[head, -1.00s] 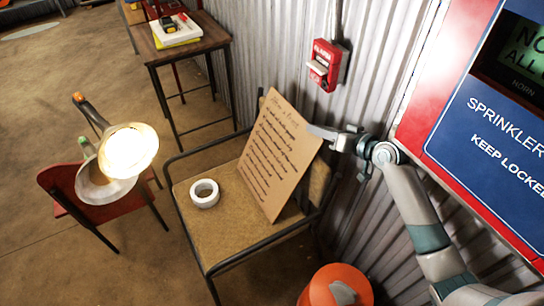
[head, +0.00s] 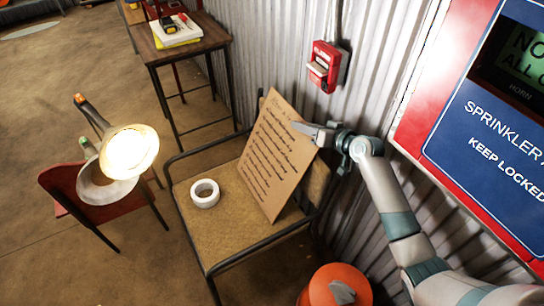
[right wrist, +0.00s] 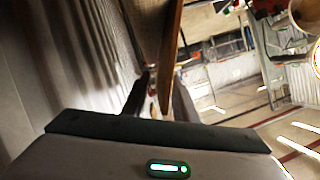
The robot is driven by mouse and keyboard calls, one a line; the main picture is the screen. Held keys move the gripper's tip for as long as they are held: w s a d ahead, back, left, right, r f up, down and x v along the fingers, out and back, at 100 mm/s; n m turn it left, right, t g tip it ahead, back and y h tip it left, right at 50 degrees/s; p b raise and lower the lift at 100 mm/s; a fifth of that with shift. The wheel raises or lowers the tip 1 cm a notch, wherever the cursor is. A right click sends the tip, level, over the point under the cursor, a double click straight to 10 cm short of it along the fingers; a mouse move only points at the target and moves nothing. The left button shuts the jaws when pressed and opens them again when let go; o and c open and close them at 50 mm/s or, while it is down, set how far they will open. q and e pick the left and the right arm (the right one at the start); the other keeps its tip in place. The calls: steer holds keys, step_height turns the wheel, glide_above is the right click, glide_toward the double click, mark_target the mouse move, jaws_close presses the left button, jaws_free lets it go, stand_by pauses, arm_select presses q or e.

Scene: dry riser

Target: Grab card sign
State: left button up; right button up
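The card sign (head: 277,155) is a brown cardboard sheet with handwritten lines. It leans back, tilted, on the seat of a wide metal-framed chair (head: 213,236) by the wall. My right gripper (head: 312,132) is at the card's upper right edge, with one finger in front of its face. In the right wrist view the card (right wrist: 171,45) shows nearly edge-on between the two fingers (right wrist: 160,90). The fingers stand apart, with a visible gap on the left side of the card. My left gripper is not in view.
A white tape roll (head: 205,193) lies on the seat left of the card. A red call point (head: 326,66) is on the corrugated wall, and a red-blue sprinkler panel (head: 490,120) is at right. An orange bucket-like object (head: 340,285) stands below. A lit lamp (head: 130,152) is at left.

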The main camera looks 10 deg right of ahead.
steer(key=shift+w+a+f, duration=0.1)
steer(key=shift+w, duration=0.05)
stand_by(0.3)
jaws_close()
stand_by(0.4)
stand_by(0.4)
stand_by(0.4)
